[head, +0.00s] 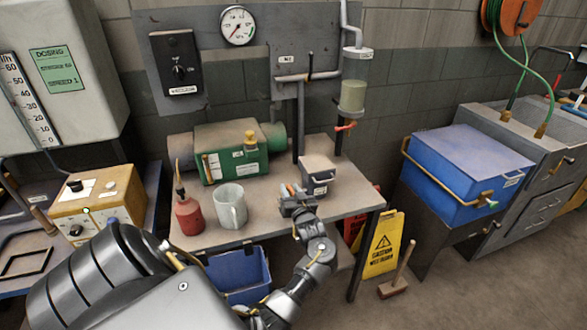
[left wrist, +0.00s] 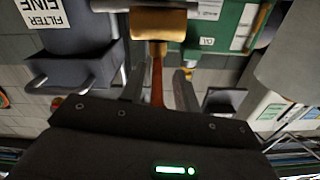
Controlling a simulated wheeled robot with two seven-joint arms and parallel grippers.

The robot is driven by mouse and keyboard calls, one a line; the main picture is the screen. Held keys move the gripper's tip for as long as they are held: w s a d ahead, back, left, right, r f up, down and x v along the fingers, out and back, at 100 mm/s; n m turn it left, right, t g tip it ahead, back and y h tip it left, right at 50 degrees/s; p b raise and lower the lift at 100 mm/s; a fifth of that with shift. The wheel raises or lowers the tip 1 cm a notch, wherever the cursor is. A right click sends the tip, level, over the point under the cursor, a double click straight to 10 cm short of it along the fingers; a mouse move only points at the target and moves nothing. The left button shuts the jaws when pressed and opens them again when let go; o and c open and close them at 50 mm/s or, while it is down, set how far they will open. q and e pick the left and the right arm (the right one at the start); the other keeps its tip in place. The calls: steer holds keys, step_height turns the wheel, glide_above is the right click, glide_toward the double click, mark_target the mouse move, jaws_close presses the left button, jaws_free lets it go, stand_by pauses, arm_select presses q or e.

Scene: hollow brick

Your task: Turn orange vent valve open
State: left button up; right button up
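A brass valve body (left wrist: 158,24) with a slim orange lever (left wrist: 157,75) shows at top centre in the left wrist view, between a grey filter box and a green unit. My left gripper (left wrist: 160,88) is open, its two fingers on either side of this lever with gaps visible. In the head view my left gripper (head: 293,192) is over the bench beside the grey box, hiding most of this valve. No label shows which is the vent valve. My right gripper is not in view.
The grey filter box (head: 318,176) stands just right of the gripper. A yellow caution sign (head: 383,245) is on the floor.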

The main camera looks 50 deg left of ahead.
arm_select(q)
steer(key=shift+d+f, duration=0.1)
steer(key=shift+s+d, duration=0.1)
steer(key=shift+d, duration=0.1)
steer(key=b+v, duration=0.1)
steer(key=v, duration=0.6)
stand_by(0.4)
